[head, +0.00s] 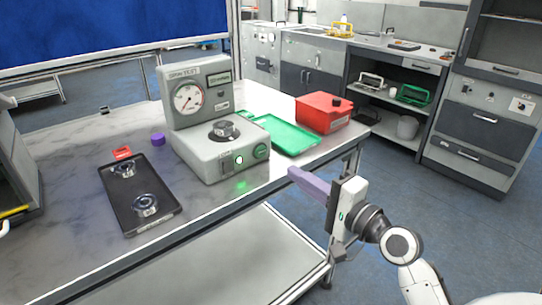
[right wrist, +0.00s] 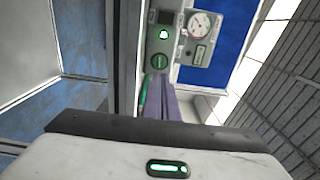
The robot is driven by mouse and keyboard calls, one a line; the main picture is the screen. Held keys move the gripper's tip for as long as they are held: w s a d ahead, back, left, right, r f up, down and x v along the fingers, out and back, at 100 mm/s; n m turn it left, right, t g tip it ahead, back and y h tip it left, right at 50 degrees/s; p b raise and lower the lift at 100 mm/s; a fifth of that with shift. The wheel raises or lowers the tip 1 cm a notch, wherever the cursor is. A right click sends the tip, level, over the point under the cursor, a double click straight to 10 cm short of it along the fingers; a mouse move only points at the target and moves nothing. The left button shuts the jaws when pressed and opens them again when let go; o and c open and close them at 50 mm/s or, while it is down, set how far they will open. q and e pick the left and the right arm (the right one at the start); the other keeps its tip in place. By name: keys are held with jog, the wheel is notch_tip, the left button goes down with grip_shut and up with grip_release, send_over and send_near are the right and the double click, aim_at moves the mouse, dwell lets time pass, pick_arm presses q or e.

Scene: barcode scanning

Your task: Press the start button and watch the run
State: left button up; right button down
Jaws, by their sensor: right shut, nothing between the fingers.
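The grey test machine (head: 205,155) stands on the table. It has a dial gauge (head: 188,97) on its upright panel and a metal bearing (head: 223,129) on its top. My left gripper is not in view.
A black tray (head: 165,215) with two bearings lies left of the machine, near a red tag (head: 122,153) and a purple block (head: 158,139). A green tray (head: 285,138) and a red box (head: 322,113) stand to the right. Cabinets line the back.

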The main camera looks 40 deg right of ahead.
aim_at(261, 152)
jog(key=w, duration=0.9)
jog(key=shift+w+a+p, duration=0.25)
jog(key=shift+a+p, duration=0.05)
jog(key=shift+a, duration=0.05)
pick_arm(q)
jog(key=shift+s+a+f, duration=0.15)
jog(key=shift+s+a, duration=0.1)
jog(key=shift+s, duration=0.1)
pick_arm(e)
jog(key=shift+w, duration=0.1)
